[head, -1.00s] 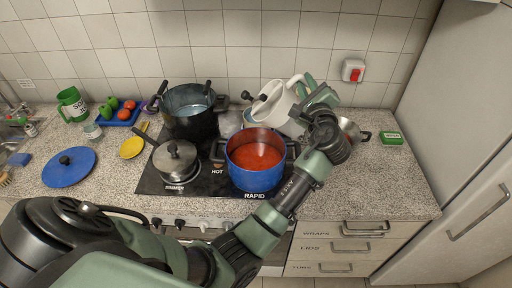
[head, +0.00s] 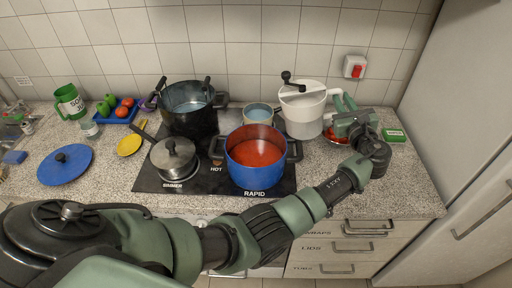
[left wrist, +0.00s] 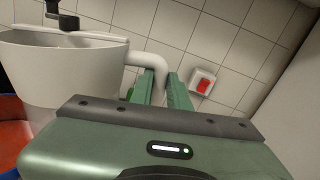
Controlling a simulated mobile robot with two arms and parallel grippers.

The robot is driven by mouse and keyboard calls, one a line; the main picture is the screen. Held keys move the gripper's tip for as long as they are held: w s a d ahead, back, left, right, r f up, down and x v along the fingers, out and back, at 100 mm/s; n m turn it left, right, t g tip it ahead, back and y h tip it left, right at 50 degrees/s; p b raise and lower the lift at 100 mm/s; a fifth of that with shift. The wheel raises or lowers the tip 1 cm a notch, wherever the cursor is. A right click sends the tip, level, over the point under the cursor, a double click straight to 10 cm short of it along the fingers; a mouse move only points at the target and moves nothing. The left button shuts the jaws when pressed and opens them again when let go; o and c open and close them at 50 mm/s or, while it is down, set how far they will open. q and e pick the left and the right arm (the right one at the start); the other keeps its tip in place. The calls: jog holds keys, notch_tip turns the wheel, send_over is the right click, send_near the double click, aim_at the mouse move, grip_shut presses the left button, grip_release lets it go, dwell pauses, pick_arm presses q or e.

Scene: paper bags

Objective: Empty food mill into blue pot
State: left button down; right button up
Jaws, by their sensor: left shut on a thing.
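The white food mill (head: 303,112) with a black crank stands upright at the right of the hob, at or just above the counter. I cannot tell whether it touches the counter. It also shows in the left wrist view (left wrist: 62,75). My left gripper (head: 340,103) is shut on its white side handle, with the green fingers on either side of it in the left wrist view (left wrist: 158,88). The blue pot (head: 254,178) sits on the front right burner with red sauce (head: 256,152) inside. My right gripper is not in view.
A black pot (head: 190,120) and a lidded steel pan (head: 173,160) stand on the hob. A small pot (head: 259,115) is behind the blue pot. A green sponge (head: 394,135) lies at the right. The front right counter is clear.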

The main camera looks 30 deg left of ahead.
pick_arm(q)
jog(key=f+m, duration=0.1)
jog(key=w+d+f+m+b, duration=0.1)
jog(key=shift+d+f, duration=0.2)
jog(key=shift+f, duration=0.1)
jog(key=shift+w+b, duration=0.1)
jog(key=shift+b, duration=0.25)
jog(key=w+d+r+b, duration=0.3)
jog(key=d+r+b, duration=0.1)
jog(key=b, duration=0.1)
jog(key=shift+w+d+b, duration=0.3)
jog(key=shift+d+b, duration=0.05)
jog(key=shift+b, duration=0.05)
dwell(1.2)
